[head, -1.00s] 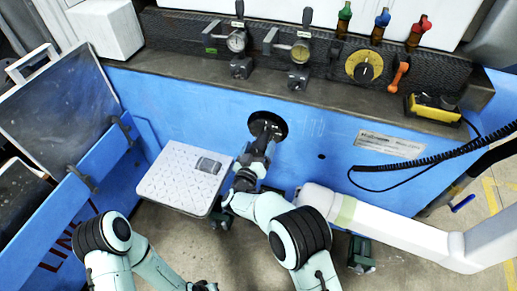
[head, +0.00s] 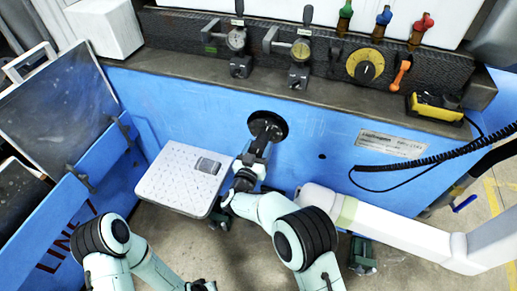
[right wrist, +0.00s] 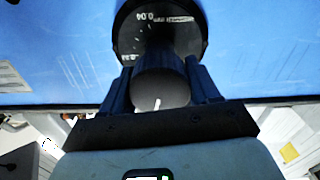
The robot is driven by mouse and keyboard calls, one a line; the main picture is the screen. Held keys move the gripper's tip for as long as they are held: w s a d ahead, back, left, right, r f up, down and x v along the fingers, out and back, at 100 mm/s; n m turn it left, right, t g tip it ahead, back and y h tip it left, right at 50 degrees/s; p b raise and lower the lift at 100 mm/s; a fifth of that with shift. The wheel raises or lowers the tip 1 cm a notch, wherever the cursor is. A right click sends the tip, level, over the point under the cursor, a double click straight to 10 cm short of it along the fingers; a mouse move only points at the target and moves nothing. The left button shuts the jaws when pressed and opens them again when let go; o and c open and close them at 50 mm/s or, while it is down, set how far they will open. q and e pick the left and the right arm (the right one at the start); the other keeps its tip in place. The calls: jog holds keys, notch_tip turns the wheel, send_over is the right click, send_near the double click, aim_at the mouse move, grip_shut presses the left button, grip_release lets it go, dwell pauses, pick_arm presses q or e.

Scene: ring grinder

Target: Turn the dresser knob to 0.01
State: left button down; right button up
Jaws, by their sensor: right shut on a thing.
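The dresser knob sits in a round black dial (head: 268,122) on the blue machine front in the head view. In the right wrist view the grey knob (right wrist: 160,88) has a white mark on its near face, toward the lower edge. The dial's scale (right wrist: 150,20) shows behind it, with 0.04 legible upside down near the top; part is hidden by the knob and fingers. My right gripper (head: 264,138) is shut on the knob, one finger on each side.
Above are a ledge with gauges (head: 236,40), a yellow dial (head: 366,65) and a yellow box (head: 436,107). A black coiled cable (head: 420,162) hangs at the right. A white tube (head: 400,230) crosses the lower right.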

pick_arm(q)
jog(key=shift+w+a+f+t+b, duration=0.2)
jog(key=shift+w+a+f+b, duration=0.25)
jog(key=shift+w, duration=0.25)
jog(key=shift+w+a+f+t+b, duration=0.25)
jog(key=shift+w+f+b, duration=0.2)
jog(key=shift+w, duration=0.25)
pick_arm(e)
jog(key=shift+m, duration=2.5)
pick_arm(q)
jog(key=shift+y, duration=0.3)
pick_arm(e)
jog(key=o, duration=1)
jog(key=shift+o, duration=0.2)
pick_arm(q)
jog(key=shift+g+h, duration=0.4)
jog(key=shift+g, duration=0.15)
jog(key=s, duration=0.1)
jog(key=s+d+r+p, duration=0.1)
jog(key=s+r+p, duration=0.1)
jog(key=shift+s+d+r, duration=0.2)
jog(key=shift+s+d, duration=0.15)
jog(key=shift+d, duration=0.05)
pick_arm(e)
jog(key=v, duration=1.3)
jog(key=shift+s, duration=0.2)
